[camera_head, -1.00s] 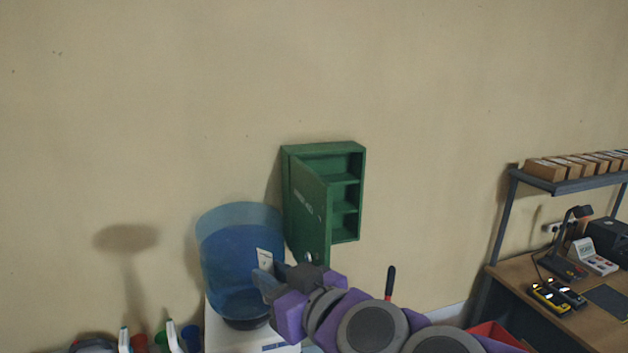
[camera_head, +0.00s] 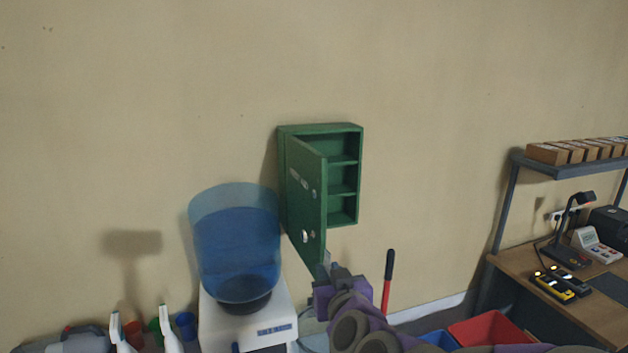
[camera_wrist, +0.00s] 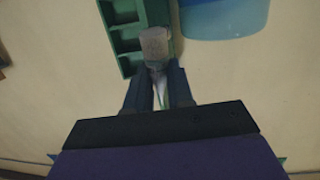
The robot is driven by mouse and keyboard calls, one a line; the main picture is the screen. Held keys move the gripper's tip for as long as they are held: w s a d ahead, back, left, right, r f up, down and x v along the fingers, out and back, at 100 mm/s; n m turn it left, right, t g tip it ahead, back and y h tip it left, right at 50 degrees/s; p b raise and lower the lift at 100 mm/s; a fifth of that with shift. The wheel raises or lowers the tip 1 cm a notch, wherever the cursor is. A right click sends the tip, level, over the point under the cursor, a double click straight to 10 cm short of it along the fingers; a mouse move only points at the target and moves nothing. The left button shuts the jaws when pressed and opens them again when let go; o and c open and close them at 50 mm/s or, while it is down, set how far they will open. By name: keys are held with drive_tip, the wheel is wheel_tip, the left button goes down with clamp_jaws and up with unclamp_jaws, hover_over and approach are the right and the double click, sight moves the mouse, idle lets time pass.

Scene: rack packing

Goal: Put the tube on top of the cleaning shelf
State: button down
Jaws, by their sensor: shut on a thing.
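My gripper (camera_wrist: 160,92) is shut on the tube (camera_wrist: 155,44), a pale grey-white piece that sticks out past the fingertips in the wrist view. In the head view my gripper (camera_head: 334,272) is just below the open door of the green cabinet, and I cannot make out the tube there. Spray bottles (camera_head: 170,332) and coloured cups (camera_head: 186,325) stand at the lower left, seemingly on the cleaning shelf; the shelf itself is hidden or below the frame.
The green wall cabinet (camera_head: 343,177) hangs with its door open. A water cooler with a blue bottle (camera_head: 235,250) stands left of my gripper. Red (camera_head: 490,329) and blue bins lie at the lower right, near a desk (camera_head: 590,318). The wall above is bare.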

drive_tip(key=w+d+f+m+h+b, duration=0.3)
drive_tip(key=d+f+h+b, duration=0.1)
drive_tip(key=f, duration=0.5)
drive_tip(key=w+d+f+m+h+b, duration=0.2)
drive_tip(key=w+d+f+h+b, duration=0.2)
drive_tip(key=d+f, duration=0.3)
wheel_tip(320, 180, down, 3)
drive_tip(key=shift+w+r+m+b, duration=0.1)
drive_tip(key=shift+w+m+b, duration=0.05)
drive_tip(key=shift+m+b, duration=0.3)
drive_tip(key=shift+a, duration=0.1)
